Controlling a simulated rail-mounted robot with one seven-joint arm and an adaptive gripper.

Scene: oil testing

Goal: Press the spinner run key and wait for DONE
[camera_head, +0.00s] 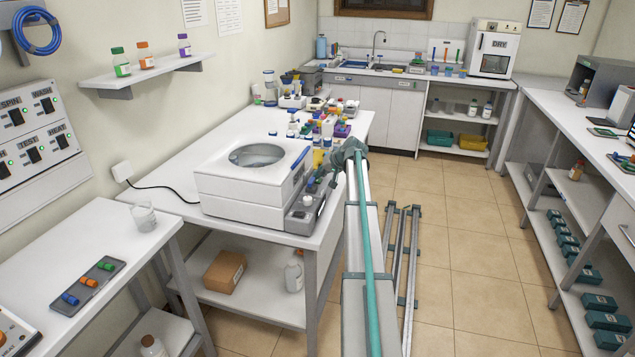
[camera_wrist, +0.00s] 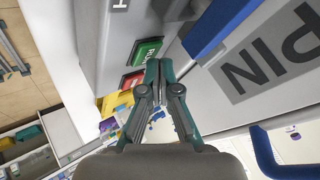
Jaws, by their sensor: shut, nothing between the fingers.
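The white spinner (camera_head: 250,190) stands on the middle bench, with a round grey opening or window in its top. A grey control block (camera_head: 304,215) sits at its right side. In the wrist view a green key (camera_wrist: 147,51) with partly covered lettering and a red key (camera_wrist: 132,80) show on the machine, beside a large SPIN label (camera_wrist: 270,62). My gripper (camera_wrist: 155,64) is shut and empty, its tips at the edge of the green key; contact cannot be told. In the head view my gripper (camera_head: 317,183) is small beside the spinner's right side. No DONE text is readable.
Blue handle-like parts (camera_wrist: 222,27) lie close right of my fingers in the wrist view. Bottles and small containers (camera_head: 325,125) crowd the bench behind the spinner. A wall panel with switches (camera_head: 35,135) is at left. The aisle floor (camera_head: 470,230) is open at right.

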